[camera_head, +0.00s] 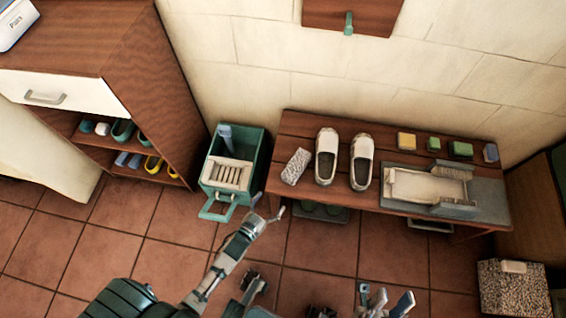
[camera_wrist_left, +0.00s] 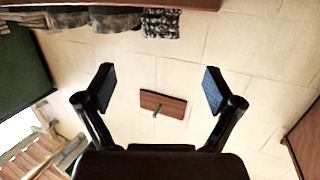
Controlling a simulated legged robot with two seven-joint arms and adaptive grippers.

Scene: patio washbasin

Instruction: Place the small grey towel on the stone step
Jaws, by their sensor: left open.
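A small speckled grey piece (camera_head: 297,166), which looks like the folded towel, lies on the left end of the wooden bench (camera_head: 290,122). It also shows at the bench edge in the left wrist view (camera_wrist_left: 160,24). A speckled block (camera_head: 500,292), which looks like the stone step, stands on the floor at the lower right, with a small beige piece (camera_head: 513,267) on top. My left gripper (camera_head: 269,205) is open and empty, in front of the bench and below the speckled piece in the picture; its fingers (camera_wrist_left: 160,90) are wide apart. My right gripper (camera_head: 387,299) is at the bottom edge with its fingers apart.
White shoes (camera_head: 361,162), a tray on a grey mat (camera_head: 488,197) and several small blocks (camera_head: 460,149) share the bench. A green bin (camera_head: 254,142) stands left of it, beside a shoe cabinet (camera_head: 130,60). A brown wall panel (camera_head: 345,12) hangs above.

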